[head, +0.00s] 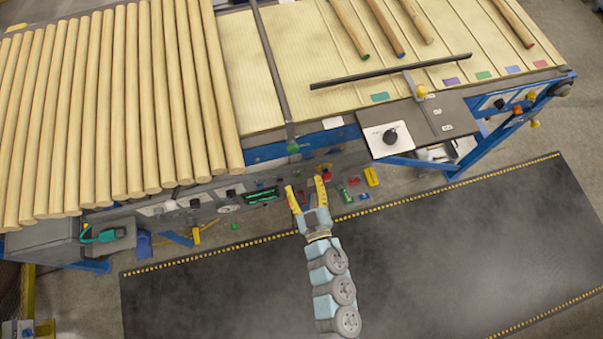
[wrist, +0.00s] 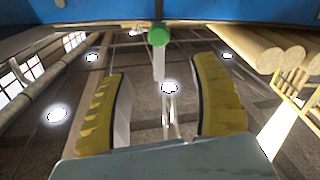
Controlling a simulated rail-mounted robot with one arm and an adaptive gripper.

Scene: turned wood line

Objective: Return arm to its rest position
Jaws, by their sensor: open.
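My gripper (head: 306,190) is in front of the bench's near edge in the head view. Its two yellow-padded fingers are spread apart with nothing between them. My arm comes up from the bottom of the picture over the dark floor mat. In the wrist view my gripper (wrist: 160,95) shows both fingers apart, with the ceiling and its lamps behind. A green knob (wrist: 158,37) on a pale stem shows beyond the fingertips, apart from them.
Many pale turned rods (head: 130,110) lie side by side at the left. Several rods with coloured ends lie on the slatted bench top (head: 330,90) at the right. A dark panel (head: 440,118) sits at the bench front. The floor mat (head: 430,260) is clear.

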